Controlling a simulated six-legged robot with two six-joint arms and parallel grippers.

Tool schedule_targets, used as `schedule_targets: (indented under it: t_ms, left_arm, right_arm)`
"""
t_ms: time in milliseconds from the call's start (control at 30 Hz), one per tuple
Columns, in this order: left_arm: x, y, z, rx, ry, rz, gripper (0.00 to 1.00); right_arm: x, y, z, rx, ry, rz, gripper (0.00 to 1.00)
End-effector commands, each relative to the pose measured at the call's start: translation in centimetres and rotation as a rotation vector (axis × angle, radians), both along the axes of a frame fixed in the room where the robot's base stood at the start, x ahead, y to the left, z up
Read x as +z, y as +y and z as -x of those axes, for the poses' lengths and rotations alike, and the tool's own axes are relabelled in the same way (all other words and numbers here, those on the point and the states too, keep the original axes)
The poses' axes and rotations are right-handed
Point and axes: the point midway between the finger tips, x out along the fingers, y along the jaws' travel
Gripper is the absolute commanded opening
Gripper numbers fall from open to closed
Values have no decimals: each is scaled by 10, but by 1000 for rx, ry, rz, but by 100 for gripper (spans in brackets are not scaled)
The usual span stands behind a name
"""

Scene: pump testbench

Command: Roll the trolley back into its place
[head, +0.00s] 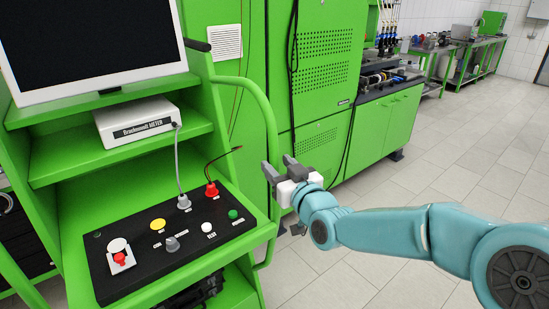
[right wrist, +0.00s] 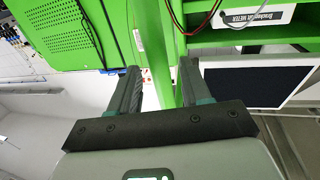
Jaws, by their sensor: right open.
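The green trolley (head: 95,165) stands at the left of the head view. My right gripper (head: 278,170) is open just beside this handle. In the right wrist view, the handle (right wrist: 157,45) runs between the two dark fingers of the gripper (right wrist: 159,75). I cannot tell whether it lies inside the jaws or beyond them, and no grip shows. My left gripper is out of view.
A tall green cabinet (head: 325,60) stands right behind the trolley. A green bench (head: 385,120) with equipment adjoins it, and more workbenches (head: 470,55) line the back wall. The tiled floor (head: 440,180) at the right is clear.

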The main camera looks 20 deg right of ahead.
Motion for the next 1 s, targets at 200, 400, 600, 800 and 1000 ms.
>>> schedule_targets:
  t_ms: [200,400,600,800,1000]
  left_arm:
    - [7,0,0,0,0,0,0]
    - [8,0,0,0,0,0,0]
    - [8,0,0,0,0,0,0]
    - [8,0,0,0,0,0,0]
    - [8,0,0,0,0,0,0]
  right_arm:
    - [1,3,-19,0,1,0,48]
    - [0,4,-25,0,0,0,48]
    - [0,4,-25,0,0,0,48]
    - [0,4,-25,0,0,0,0]
    - [0,4,-25,0,0,0,0]
